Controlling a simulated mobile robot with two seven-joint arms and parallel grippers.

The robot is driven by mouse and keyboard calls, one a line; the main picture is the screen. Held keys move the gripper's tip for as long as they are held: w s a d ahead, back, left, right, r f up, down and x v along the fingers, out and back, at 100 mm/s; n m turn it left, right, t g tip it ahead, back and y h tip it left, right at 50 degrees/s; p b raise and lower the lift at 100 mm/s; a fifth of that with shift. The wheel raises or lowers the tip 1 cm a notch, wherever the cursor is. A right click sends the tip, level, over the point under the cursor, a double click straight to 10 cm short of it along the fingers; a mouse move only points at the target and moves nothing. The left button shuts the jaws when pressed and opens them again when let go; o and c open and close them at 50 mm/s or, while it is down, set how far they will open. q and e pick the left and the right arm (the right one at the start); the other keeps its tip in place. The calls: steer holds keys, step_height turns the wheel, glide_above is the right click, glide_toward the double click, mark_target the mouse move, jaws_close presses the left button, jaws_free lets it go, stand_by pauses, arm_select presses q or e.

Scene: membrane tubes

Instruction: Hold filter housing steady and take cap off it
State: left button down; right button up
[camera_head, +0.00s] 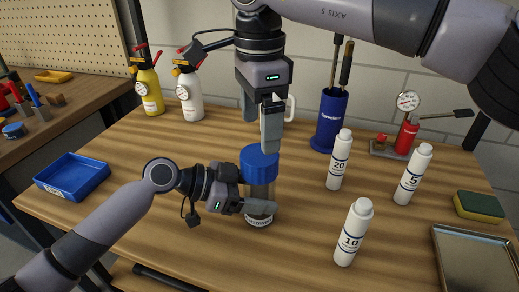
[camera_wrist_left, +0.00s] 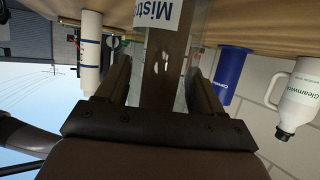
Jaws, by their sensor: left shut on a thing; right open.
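The filter housing (camera_head: 262,192) stands upright on the wooden table, with a clear body, a dark inside and a white label near its foot. Its blue cap (camera_head: 259,164) sits on top. My left gripper (camera_head: 258,203) comes in from the left and is shut on the housing's body below the cap. The left wrist view shows the housing (camera_wrist_left: 157,75) between the two fingers, with part of its label. My right gripper (camera_head: 261,118) points down from above, open and empty, its fingers just over the cap. The cap is out of sight in the wrist view.
White bottles marked 20 (camera_head: 339,162), 5 (camera_head: 412,176) and 10 (camera_head: 353,234) stand to the right. A blue holder (camera_head: 329,118) and a red gauge pump (camera_head: 405,135) are behind. A blue tray (camera_head: 72,178) lies left; a sponge (camera_head: 479,206) and metal tray (camera_head: 437,252) lie right.

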mark_target(259, 154)
steer(key=m, duration=1)
steer(key=shift+m, duration=0.4)
steer(key=m, duration=0.4)
steer(key=shift+m, duration=0.4)
steer(key=m, duration=0.4)
steer(key=shift+m, duration=0.3)
steer(key=m, duration=0.4)
steer(key=shift+m, duration=0.3)
steer(key=m, duration=0.4)
steer(key=shift+m, duration=0.4)
steer(key=m, duration=0.4)
steer(key=shift+m, duration=0.3)
steer(key=m, duration=0.4)
steer(key=shift+m, duration=0.4)
steer(key=shift+f, duration=4)
